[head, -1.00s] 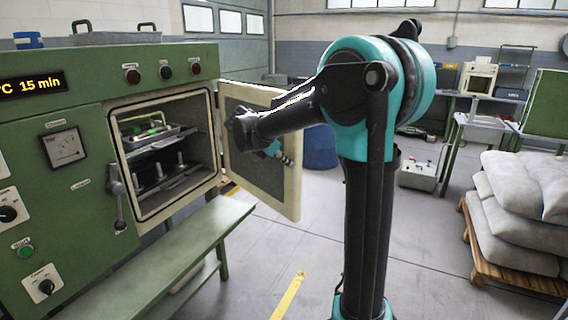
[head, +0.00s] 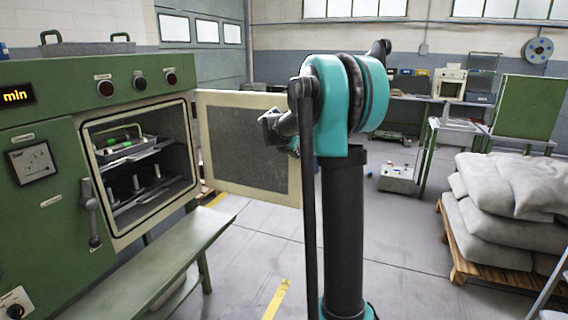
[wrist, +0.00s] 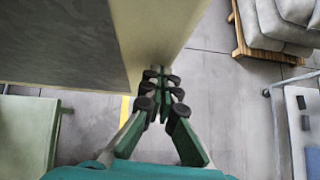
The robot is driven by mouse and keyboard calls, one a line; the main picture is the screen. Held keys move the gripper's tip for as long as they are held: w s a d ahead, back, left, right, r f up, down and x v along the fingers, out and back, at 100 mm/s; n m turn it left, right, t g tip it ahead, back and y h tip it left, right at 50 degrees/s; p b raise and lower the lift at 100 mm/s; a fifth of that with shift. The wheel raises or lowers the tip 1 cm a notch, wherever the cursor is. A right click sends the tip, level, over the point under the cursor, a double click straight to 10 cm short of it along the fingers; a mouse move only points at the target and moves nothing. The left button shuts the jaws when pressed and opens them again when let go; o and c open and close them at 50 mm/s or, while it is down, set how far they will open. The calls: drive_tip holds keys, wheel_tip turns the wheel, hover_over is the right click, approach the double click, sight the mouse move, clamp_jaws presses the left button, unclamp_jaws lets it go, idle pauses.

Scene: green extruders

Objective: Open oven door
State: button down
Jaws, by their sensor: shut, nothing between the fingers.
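The green oven (head: 60,150) stands at the left in the head view. Its door (head: 203,140) is swung wide open to the right, with a cream frame and a grey inner panel facing me. The oven chamber (head: 185,155) is exposed, with racks and a tray inside. The door also fills the upper left of the wrist view (wrist: 60,45). My gripper (wrist: 161,80) is shut and empty beside the door's cream edge; I cannot tell whether it touches. In the head view my arm largely hides the gripper near the door's free edge.
A green bench (head: 150,262) stands below the oven front. Grey sacks (head: 515,190) are stacked on a wooden pallet (head: 490,262) at the right. Tables with equipment stand at the back. Grey floor (head: 410,265) between bench and pallet is open.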

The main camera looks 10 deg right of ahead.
drive_tip(key=w+d, duration=0.1)
drive_tip(key=w, duration=0.1)
drive_tip(key=w+d, duration=0.2)
drive_tip(key=w, duration=0.1)
drive_tip(key=w+d, duration=0.2)
drive_tip(key=shift+w+d, duration=0.2)
